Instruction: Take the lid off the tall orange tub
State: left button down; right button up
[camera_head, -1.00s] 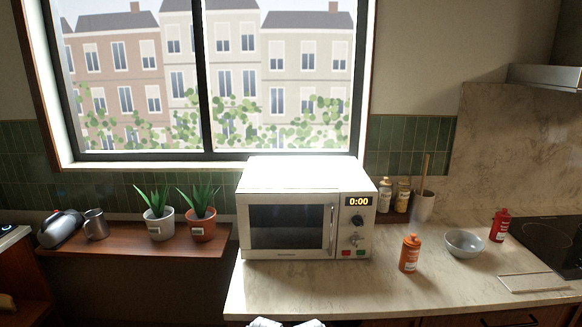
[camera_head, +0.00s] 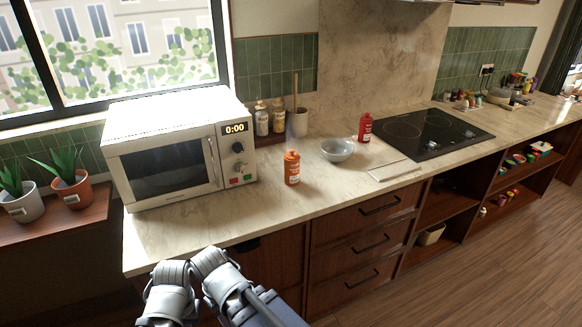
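The tall orange tub (camera_head: 292,172) stands upright on the counter, to the right of the microwave, with a pale label on its front. Its orange lid (camera_head: 291,154) is on top. Grey links of my two arms show at the bottom of the head view, in front of the counter's edge and well short of the tub. No gripper fingers can be made out, so neither gripper is in view. Nothing touches the tub.
A white microwave (camera_head: 165,160) stands left of the tub. A grey bowl (camera_head: 337,152), a red bottle (camera_head: 365,127) and a utensil crock (camera_head: 298,123) are nearby. A flat pale board (camera_head: 394,172) lies before the black hob (camera_head: 425,132). The counter in front of the tub is clear.

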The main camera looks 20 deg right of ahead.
aim_at(292, 155)
jog(key=l+u, duration=0.35)
jog(key=l, duration=1.2)
